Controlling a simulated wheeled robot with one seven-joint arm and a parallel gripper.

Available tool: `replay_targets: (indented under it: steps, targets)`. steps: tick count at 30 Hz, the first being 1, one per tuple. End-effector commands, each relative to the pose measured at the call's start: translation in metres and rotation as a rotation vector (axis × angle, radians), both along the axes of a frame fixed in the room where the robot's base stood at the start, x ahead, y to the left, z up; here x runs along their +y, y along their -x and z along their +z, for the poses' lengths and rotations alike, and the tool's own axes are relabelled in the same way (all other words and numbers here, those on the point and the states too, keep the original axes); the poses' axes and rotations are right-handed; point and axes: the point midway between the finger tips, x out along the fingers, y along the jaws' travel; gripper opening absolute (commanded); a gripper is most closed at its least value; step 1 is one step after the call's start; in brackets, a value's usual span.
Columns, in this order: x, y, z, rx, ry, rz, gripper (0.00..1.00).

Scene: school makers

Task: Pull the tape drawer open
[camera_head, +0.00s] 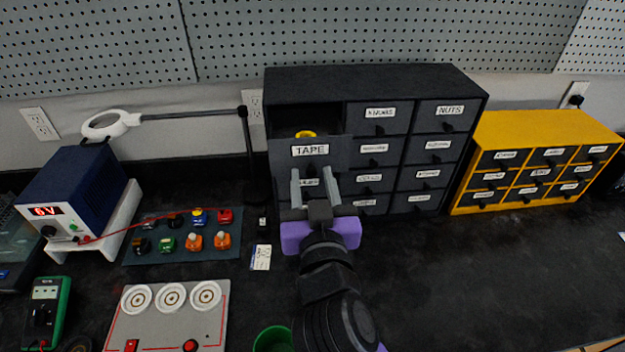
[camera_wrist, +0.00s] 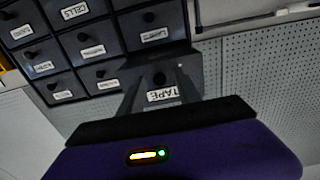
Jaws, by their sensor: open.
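The tape drawer (camera_head: 337,151) is the top left drawer of the dark cabinet (camera_head: 375,85). Its front, labelled TAPE, stands out from the cabinet, with an open gap above and a yellow item (camera_head: 305,134) visible inside. My gripper (camera_head: 312,172) is just in front of the drawer, slightly below its label, with its fingers apart. In the wrist view, which is upside down, the TAPE label (camera_wrist: 163,94) and dark knob (camera_wrist: 160,78) of the drawer appear between the fingers of my gripper (camera_wrist: 160,72). I cannot tell whether either finger touches the knob.
Other labelled drawers, such as NUTS (camera_head: 450,110), are shut. A yellow drawer cabinet (camera_head: 490,124) stands at right. The bench (camera_head: 490,280) is clear at right.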

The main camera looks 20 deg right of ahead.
Motion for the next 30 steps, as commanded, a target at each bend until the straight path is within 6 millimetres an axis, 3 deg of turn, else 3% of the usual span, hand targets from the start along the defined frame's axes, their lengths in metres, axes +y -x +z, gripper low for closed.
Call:
replay_targets:
  steps: [5, 18, 30]
  targets:
    - [0.003, 0.008, -0.001, 0.0, 0.0, 0.001, 0.4]
    - [0.023, 0.068, -0.002, 0.0, 0.0, 0.002, 0.4]
    - [0.024, 0.074, 0.0, 0.0, 0.0, 0.0, 0.4]
